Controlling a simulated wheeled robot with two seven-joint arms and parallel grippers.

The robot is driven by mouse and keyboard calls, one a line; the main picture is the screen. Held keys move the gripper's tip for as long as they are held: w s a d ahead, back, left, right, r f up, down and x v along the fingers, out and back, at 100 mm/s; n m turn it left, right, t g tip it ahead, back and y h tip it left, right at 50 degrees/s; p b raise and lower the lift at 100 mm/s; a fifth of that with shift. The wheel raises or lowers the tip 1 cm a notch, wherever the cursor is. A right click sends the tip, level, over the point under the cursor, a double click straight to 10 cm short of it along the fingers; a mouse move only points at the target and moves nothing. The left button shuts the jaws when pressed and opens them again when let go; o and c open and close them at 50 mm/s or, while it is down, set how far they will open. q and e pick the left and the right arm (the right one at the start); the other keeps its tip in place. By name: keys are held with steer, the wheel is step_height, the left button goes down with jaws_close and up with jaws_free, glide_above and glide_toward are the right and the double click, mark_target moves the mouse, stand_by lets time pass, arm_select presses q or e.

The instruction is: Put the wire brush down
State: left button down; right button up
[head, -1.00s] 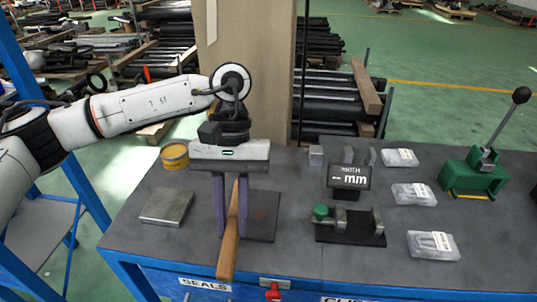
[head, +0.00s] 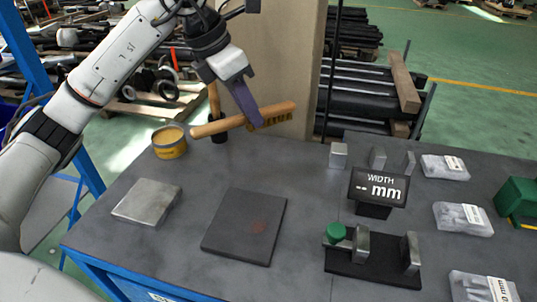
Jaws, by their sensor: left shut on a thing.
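The wire brush (head: 225,125), with a pale wooden handle and block, is held in my left gripper (head: 254,120). Its purple fingers are shut on the block, and one finger largely hides the other. The brush lies nearly level across the view, handle end to the left, and appears above the back part of the grey bench top (head: 310,200). My right gripper is not in view.
A yellow tin (head: 169,143) and a metal block (head: 147,201) stand on the left. An upright wooden handle with a dark base (head: 219,128) is behind the brush.

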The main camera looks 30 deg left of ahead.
mark_target(231, 119)
arm_select(q)
step_height(231, 119, down, 10)
steer(key=shift+r+b, duration=0.15)
steer(key=shift+b, duration=0.2)
steer(key=c, duration=1.6)
jaws_free()
steer(key=shift+r, duration=0.3)
steer(key=v, duration=1.1)
steer(key=shift+p, duration=0.4)
steer(key=shift+s+a+r, duration=0.1)
steer(key=shift+s+r, duration=0.1)
steer(key=shift+r, duration=0.15)
